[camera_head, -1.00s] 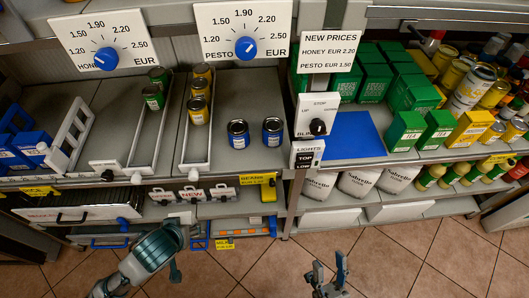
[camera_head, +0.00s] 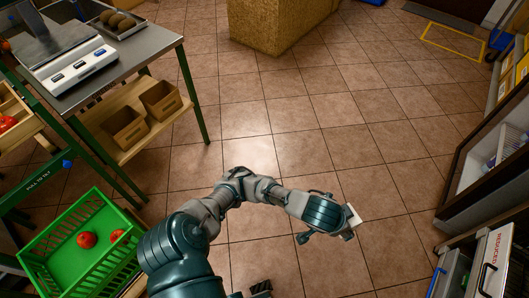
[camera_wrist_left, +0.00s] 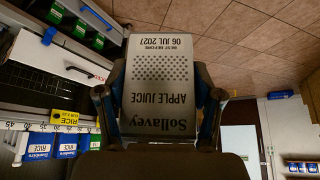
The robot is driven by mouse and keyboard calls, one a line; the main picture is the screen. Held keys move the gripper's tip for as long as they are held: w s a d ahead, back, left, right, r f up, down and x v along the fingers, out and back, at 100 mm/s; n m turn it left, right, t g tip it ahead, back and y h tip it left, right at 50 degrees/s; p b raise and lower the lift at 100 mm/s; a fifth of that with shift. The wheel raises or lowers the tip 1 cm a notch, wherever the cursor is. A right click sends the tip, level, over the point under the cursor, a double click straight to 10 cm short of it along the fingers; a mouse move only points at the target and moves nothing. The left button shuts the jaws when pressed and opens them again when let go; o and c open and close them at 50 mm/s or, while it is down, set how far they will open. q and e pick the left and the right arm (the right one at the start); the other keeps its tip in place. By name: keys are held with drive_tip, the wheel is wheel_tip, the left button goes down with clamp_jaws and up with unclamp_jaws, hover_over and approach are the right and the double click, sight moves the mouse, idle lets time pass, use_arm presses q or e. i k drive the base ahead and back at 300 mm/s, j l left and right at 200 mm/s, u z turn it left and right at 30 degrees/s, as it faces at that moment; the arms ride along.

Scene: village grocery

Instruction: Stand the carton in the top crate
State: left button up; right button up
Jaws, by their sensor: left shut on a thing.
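In the head view my left gripper (camera_head: 330,217) is out over the tiled floor, right of centre. It is shut on the carton (camera_head: 353,214), of which only a small pale end shows. In the left wrist view the carton (camera_wrist_left: 160,85) sits between both fingers; it is grey, dotted, and its "Sollavey apple juice" print appears upside down. A green crate (camera_head: 55,233) with red round produce is at the lower left, well apart from the carton. I cannot tell whether it tops a stack. A dark piece at the bottom edge may be my right gripper (camera_head: 261,288); its jaws are unclear.
A metal-topped table (camera_head: 150,45) with a scale (camera_head: 75,65) stands at the upper left, two wooden boxes on its lower shelf. A tan block (camera_head: 275,25) stands at the top. A cabinet (camera_head: 475,180) and a "reduced" panel (camera_head: 492,262) are at the right. The middle floor is clear.

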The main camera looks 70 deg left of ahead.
sight(98, 253)
drive_tip(key=k+u, duration=0.1)
drive_tip(key=u, duration=1.9)
drive_tip(key=k+j+u, duration=0.15)
drive_tip(key=j, duration=0.25)
drive_tip(key=k+j+u, duration=0.1)
drive_tip(key=j, duration=0.35)
drive_tip(key=k+j+u, duration=0.15)
drive_tip(key=j, duration=0.25)
